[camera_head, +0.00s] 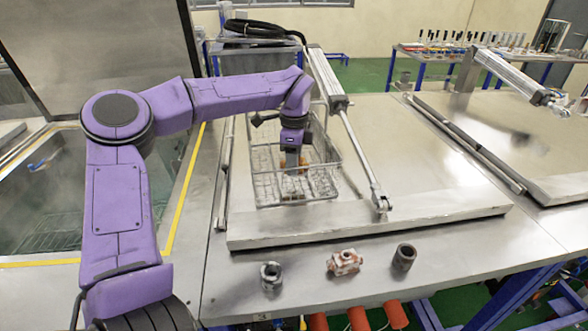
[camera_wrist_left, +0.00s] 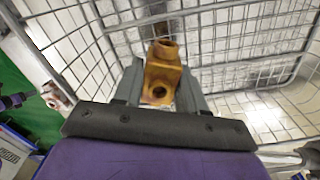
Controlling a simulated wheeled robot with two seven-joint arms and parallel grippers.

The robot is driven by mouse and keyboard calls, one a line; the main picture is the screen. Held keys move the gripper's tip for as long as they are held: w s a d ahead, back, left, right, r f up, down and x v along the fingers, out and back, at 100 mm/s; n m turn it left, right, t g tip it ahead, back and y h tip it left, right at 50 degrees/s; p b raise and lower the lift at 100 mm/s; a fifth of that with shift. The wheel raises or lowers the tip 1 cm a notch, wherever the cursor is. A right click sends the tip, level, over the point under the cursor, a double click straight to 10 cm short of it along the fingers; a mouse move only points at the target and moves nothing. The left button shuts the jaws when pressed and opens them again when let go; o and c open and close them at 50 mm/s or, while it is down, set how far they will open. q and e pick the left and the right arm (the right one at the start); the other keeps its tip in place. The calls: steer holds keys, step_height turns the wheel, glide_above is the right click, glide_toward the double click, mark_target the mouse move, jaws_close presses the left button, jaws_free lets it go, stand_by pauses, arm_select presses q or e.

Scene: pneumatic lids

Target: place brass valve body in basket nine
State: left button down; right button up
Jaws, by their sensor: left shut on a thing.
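The brass valve body (camera_wrist_left: 162,70) is a yellow-brown block with round openings, between the two grey fingers of my left gripper (camera_wrist_left: 160,88) in the left wrist view. My left gripper (camera_head: 291,163) is shut on it in the head view, where the brass is mostly hidden by the fingers. The gripper is inside or just above a wire basket (camera_head: 282,201) on the metal lid. The basket's mesh (camera_wrist_left: 235,58) surrounds the valve body in the wrist view. I cannot tell whether the valve body touches the basket floor. No basket number is readable. My right gripper is not in view.
A grey ring fitting (camera_head: 271,277), a reddish-white valve body (camera_head: 344,262) and a dark bushing (camera_head: 404,257) stand on the front ledge. A pneumatic cylinder (camera_head: 325,78) with its rod runs close to the basket's right side. An open steaming tank (camera_head: 45,200) lies left.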

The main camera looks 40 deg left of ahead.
arm_select(q)
step_height(320, 180, down, 3)
steer(key=shift+r+p, duration=0.1)
steer(key=shift+p, duration=0.25)
steer(key=shift+s+f, duration=0.15)
steer(key=shift+f, duration=0.2)
steer(key=shift+f, duration=0.1)
steer(key=c, duration=1.1)
jaws_free()
steer(key=shift+f, duration=0.1)
steer(key=o, duration=0.5)
steer(key=shift+c, duration=0.2)
